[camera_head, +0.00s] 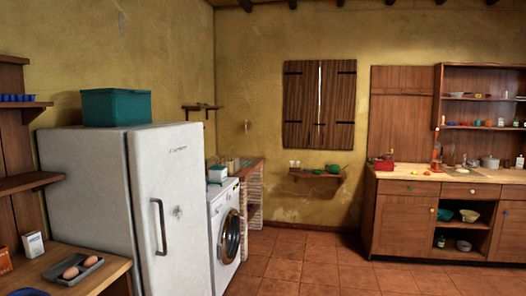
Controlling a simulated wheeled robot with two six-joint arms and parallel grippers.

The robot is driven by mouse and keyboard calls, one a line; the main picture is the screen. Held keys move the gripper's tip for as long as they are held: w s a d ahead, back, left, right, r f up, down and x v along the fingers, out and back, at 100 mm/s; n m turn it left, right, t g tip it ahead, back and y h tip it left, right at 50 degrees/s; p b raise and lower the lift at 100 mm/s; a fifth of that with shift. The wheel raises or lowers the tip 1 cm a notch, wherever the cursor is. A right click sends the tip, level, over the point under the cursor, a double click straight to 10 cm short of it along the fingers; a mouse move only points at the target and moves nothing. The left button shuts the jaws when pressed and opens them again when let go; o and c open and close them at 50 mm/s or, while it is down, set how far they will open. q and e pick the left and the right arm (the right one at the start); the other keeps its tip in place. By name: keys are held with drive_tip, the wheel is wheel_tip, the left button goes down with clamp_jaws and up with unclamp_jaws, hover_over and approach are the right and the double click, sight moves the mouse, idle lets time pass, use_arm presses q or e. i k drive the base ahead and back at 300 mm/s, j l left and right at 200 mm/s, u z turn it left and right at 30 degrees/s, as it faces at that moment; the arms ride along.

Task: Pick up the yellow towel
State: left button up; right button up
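I see no yellow towel that I can make out in the head view. Small items on the far counters are too small to tell apart. Neither of my grippers nor my arms shows in this view.
A white fridge (165,200) with a teal box (116,108) on top stands at the left. A washing machine (222,235) is beyond it. A wooden counter (420,179) with cabinets is at the right. A wooden table (95,277) is at near left. The tiled floor (330,270) is clear.

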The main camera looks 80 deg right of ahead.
sight(237, 160)
drive_tip(key=i+l+z, duration=0.1)
drive_tip(key=l+z, duration=0.3)
drive_tip(key=i+l+z, duration=0.15)
drive_tip(key=l+z, duration=0.25)
drive_tip(key=l, duration=0.15)
drive_tip(key=i+l+z, duration=0.2)
drive_tip(key=l+z, duration=0.25)
drive_tip(key=i+l+z, duration=0.25)
drive_tip(key=z, duration=0.15)
drive_tip(key=i+l+z, duration=0.4)
drive_tip(key=i+l, duration=0.2)
drive_tip(key=i, duration=0.25)
drive_tip(key=i+l+z, duration=0.1)
drive_tip(key=i+l, duration=0.15)
drive_tip(key=i, duration=0.2)
drive_tip(key=i+l, duration=0.15)
drive_tip(key=i, duration=0.3)
drive_tip(key=i+l+z, duration=0.1)
drive_tip(key=i, duration=0.35)
drive_tip(key=l+u, duration=0.1)
drive_tip(key=u, duration=0.15)
drive_tip(key=i+l+u, duration=0.2)
drive_tip(key=u, duration=0.25)
drive_tip(key=i+l+u, duration=0.1)
drive_tip(key=l+u, duration=0.75)
drive_tip(key=i+j, duration=0.05)
